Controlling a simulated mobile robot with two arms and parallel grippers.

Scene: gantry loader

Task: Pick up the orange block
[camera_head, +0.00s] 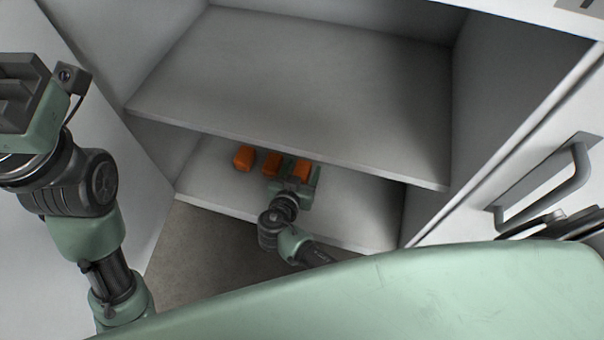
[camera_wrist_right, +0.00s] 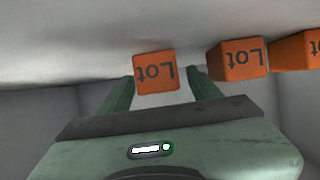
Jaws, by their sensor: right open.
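Three orange blocks stand in a row on the lower shelf in the head view: a left one (camera_head: 244,158), a middle one (camera_head: 271,163) and a right one (camera_head: 301,168). My right gripper (camera_head: 294,175) is open at the right block. In the right wrist view, one block (camera_wrist_right: 155,71) marked "Lot" shows between the tips of the open fingers (camera_wrist_right: 161,84). A second block (camera_wrist_right: 238,60) and a third block (camera_wrist_right: 299,51) are to its right there. My left gripper (camera_head: 28,95) is at the upper left; its jaw opening is unclear.
The upper shelf (camera_head: 300,85) is bare and overhangs the blocks. The lower shelf (camera_head: 350,208) is clear to the right of my right gripper. A cabinet door with a grey handle (camera_head: 545,185) is at the right. Cabinet walls close in both sides.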

